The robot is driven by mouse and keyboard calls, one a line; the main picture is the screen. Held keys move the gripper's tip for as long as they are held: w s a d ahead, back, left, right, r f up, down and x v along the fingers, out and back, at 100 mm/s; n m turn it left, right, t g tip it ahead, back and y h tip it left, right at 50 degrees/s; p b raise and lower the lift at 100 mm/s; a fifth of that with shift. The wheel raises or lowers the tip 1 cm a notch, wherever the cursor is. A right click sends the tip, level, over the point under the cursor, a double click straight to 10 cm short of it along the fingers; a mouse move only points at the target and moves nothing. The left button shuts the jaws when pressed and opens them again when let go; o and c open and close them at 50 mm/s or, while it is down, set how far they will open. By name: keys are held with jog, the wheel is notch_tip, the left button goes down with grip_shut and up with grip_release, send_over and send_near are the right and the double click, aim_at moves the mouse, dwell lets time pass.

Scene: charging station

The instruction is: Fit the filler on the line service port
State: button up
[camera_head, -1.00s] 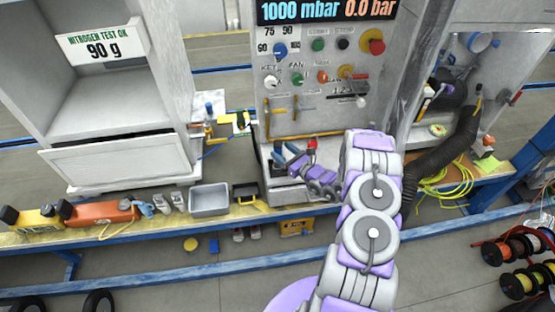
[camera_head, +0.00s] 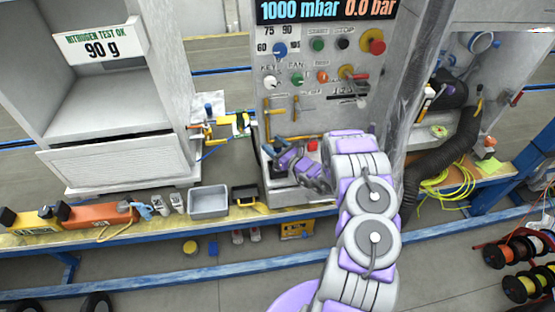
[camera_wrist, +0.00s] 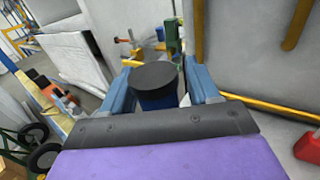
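My gripper (camera_head: 270,149) is in front of the lower part of the grey control panel. In the wrist view its blue fingers (camera_wrist: 160,90) stand on both sides of a dark blue cylinder with a black round top, which looks like the filler (camera_wrist: 155,76). The fingers appear closed on it; its lower end is hidden. The line service port seems to be among the brass fittings with a blue knob (camera_head: 208,112), left of my gripper and apart from it. Fittings with a green part (camera_wrist: 173,35) show beyond the filler in the wrist view.
The grey control panel (camera_head: 300,95) with yellow pipes is close to my gripper. A white cabinet (camera_head: 110,110) stands at left. A grey tray (camera_head: 209,201) and an orange tool (camera_head: 100,215) lie on the bench front. A black hose (camera_head: 455,145) is at right.

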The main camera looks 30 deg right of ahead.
grip_shut()
dwell(0.3)
dwell(0.5)
